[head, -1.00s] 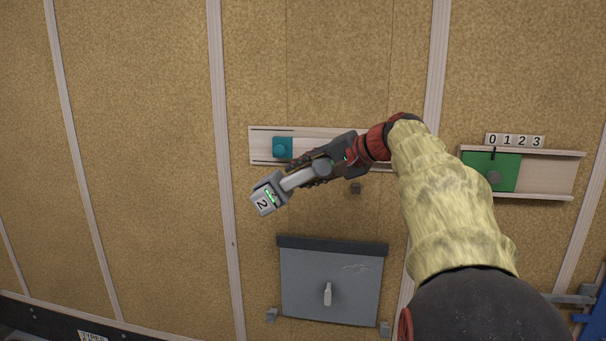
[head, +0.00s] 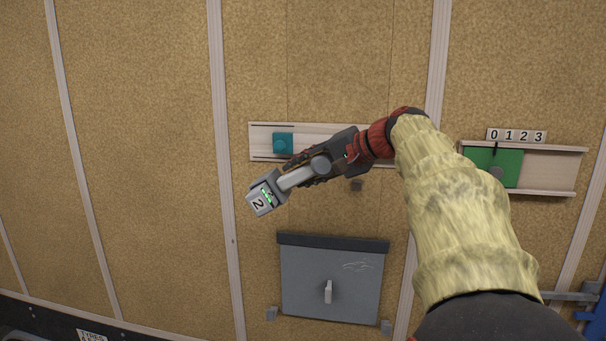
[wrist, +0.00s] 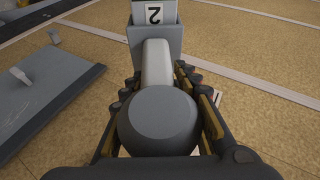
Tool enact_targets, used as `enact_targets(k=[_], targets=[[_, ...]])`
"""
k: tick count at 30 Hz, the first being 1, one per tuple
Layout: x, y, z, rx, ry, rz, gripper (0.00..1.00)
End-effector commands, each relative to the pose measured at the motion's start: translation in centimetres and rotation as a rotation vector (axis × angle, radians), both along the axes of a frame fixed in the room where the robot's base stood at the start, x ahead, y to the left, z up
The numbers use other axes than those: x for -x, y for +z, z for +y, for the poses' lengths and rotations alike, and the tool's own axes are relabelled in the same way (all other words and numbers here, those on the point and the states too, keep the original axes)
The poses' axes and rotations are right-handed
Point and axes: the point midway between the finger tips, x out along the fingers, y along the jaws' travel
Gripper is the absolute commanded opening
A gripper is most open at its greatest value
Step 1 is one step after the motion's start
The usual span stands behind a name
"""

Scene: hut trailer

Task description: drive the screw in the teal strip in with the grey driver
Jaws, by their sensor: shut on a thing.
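My gripper (head: 308,170) is shut on the grey driver, which has a pale handle (head: 296,179) and a box-shaped grey head (head: 264,194) with a 2 and a green mark on it. In the wrist view, the driver's round end (wrist: 158,120) lies between the fingers and its head points away from me. The driver slants down and left in front of the wall, below a teal piece (head: 283,143) on a pale rail (head: 262,139). The teal piece has a round teal knob. I cannot make out a screw in it. My gripper and arm hide the rail's right part.
A grey hatch (head: 310,285) with a small handle is below. At right, a green slider (head: 508,169) sits in a rail under number tiles 0 1 2 3 (head: 517,135). The wall at left is bare.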

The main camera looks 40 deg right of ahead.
Motion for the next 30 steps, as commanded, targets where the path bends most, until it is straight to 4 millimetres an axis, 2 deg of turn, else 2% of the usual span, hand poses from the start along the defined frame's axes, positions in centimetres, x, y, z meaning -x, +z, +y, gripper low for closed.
enact_targets(k=[5,18,22,30], targets=[[1.6,0.2,-0.3,0.003,-0.004,-0.006,0.0],[7.3,0.2,-1.4,0.002,-0.003,-0.004,0.0],[7.9,0.2,-1.4,0.002,-0.001,-0.004,0.0],[7.9,0.3,-1.4,0.002,0.0,-0.004,0.0]])
